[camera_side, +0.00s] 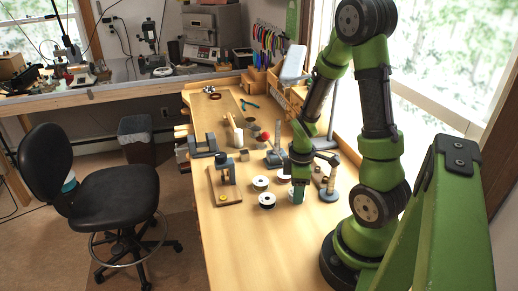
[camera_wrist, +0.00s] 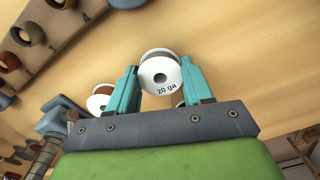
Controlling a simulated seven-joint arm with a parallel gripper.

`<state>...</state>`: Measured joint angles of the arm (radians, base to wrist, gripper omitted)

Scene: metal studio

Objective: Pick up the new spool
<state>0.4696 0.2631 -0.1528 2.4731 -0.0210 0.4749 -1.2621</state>
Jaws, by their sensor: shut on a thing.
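My gripper (camera_wrist: 161,80) is shut on a white-flanged spool (camera_wrist: 160,78) marked "20 ga", with dark grey wire on it. The spool sits between the two teal fingers in the wrist view. In the side view my gripper (camera_side: 298,193) points down over the right part of the bench, and its held spool cannot be made out there. Other spools stand to its left: one white-topped (camera_side: 261,183), one nearer the camera (camera_side: 267,200), and one (camera_side: 284,177) close to the gripper. A spool with copper-brown wire (camera_wrist: 101,99) shows left of the fingers in the wrist view.
A small press on a wood base (camera_side: 225,184) and a grey vise (camera_side: 205,146) stand to the left. A numbered rack (camera_wrist: 35,50) shows in the wrist view. The bench's near part (camera_side: 260,250) is clear.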

